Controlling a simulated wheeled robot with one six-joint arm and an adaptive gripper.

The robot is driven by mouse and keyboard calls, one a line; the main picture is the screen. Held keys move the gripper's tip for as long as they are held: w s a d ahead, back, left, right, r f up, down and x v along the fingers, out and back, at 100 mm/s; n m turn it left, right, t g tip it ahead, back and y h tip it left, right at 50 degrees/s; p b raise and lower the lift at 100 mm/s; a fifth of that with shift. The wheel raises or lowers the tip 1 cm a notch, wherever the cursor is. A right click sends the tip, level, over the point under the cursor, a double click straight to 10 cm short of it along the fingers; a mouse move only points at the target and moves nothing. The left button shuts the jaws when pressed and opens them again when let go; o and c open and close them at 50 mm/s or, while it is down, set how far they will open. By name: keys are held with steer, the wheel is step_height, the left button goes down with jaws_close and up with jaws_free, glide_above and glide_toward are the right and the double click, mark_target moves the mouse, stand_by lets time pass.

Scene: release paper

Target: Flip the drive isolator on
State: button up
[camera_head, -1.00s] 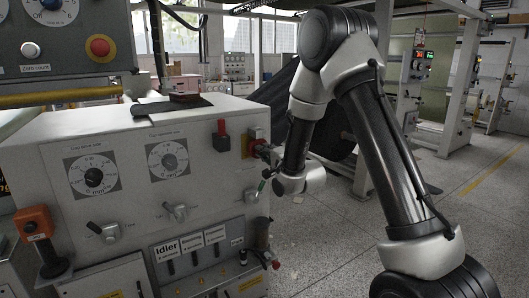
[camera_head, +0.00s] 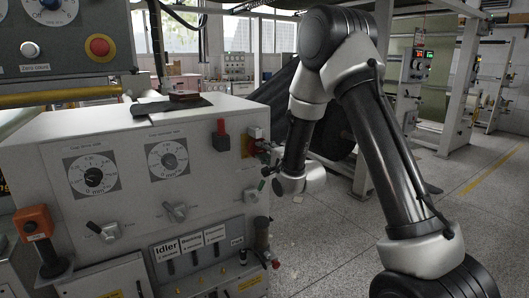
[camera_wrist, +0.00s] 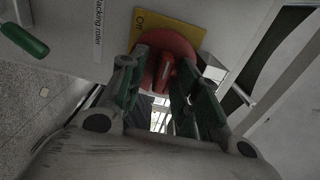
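The drive isolator is a red rotary knob (camera_wrist: 166,72) on a round red base over a yellow plate (camera_wrist: 143,21). The right fingertip is close to the handle; contact is unclear. The head view shows my gripper (camera_head: 267,153) at the panel.
A red-topped lever (camera_head: 221,136) stands just left of the isolator. A green handle (camera_wrist: 23,40) sticks out at upper left in the wrist view. The panel also carries dials (camera_head: 168,161), switches and an orange box (camera_head: 33,224). Open floor lies to the right.

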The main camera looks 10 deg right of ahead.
steer(key=v, duration=0.7)
steer(key=shift+s, duration=0.25)
